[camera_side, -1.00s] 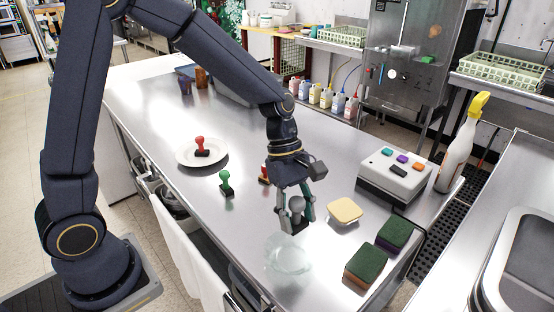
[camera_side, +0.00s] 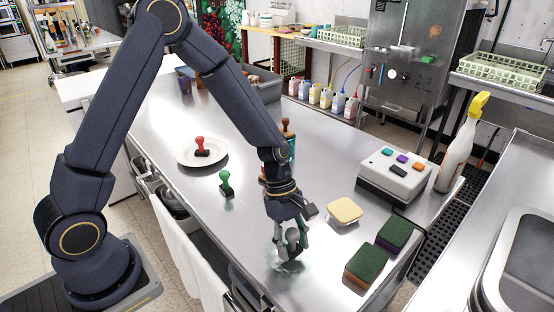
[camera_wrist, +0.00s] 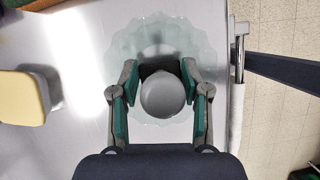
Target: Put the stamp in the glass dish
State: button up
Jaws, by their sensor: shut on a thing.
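My gripper (camera_side: 291,245) is shut on a stamp with a round grey knob (camera_side: 293,236) and a dark base. In the wrist view the grey knob (camera_wrist: 162,95) sits between the green finger pads of my gripper (camera_wrist: 160,90). The glass dish (camera_wrist: 118,42), clear with a scalloped rim, lies directly beneath the stamp. In the side view the glass dish (camera_side: 284,268) is partly hidden behind my gripper and the stamp. Whether the stamp's base touches the dish's bottom, I cannot tell.
A red-handled stamp (camera_side: 201,147) stands on a white plate (camera_side: 183,160). A green-handled stamp (camera_side: 225,184) stands nearby. A yellow sponge-like block (camera_side: 344,210) and two green-topped sponges (camera_side: 366,266) lie right of the dish. A button box (camera_side: 394,178) and spray bottle (camera_side: 458,145) stand farther back.

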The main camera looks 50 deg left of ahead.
jog(key=shift+f, duration=0.5)
jog(key=o, duration=1.2)
